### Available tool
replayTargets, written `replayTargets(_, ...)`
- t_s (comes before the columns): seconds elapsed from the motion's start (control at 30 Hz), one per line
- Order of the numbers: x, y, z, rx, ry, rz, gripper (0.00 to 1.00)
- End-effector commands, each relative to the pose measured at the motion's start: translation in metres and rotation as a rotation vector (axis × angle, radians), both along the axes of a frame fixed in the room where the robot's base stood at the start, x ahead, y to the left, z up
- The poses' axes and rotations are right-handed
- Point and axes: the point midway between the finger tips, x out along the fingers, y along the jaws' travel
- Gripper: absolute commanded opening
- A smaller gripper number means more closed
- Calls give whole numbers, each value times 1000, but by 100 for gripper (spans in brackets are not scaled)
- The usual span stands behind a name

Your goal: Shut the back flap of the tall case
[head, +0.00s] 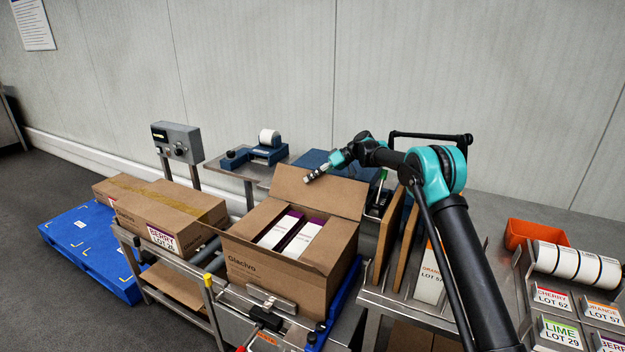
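The tall case (272,288) is an open brown carton in the middle of the head view, with printing on its front. White and purple cartons (300,238) stand inside it. Its back flap (318,194) stands up, tilted, along the far edge of the opening. My gripper (309,180) is at the upper part of this flap, near its top edge, reaching in from the right. I cannot tell whether it touches the flap. The fingers look small and close together, and whether they are open or shut is unclear.
A taped case (190,220) lies on the stand at left, by a blue pallet (85,250). A label printer (262,150) is behind.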

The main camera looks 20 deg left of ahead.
Motion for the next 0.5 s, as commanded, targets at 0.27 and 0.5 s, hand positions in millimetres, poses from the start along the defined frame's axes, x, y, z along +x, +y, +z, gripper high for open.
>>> replayTargets(0.27,0,0,0,0,0,0,16)
replayTargets(0.5,0,0,0,0,0,0,0)
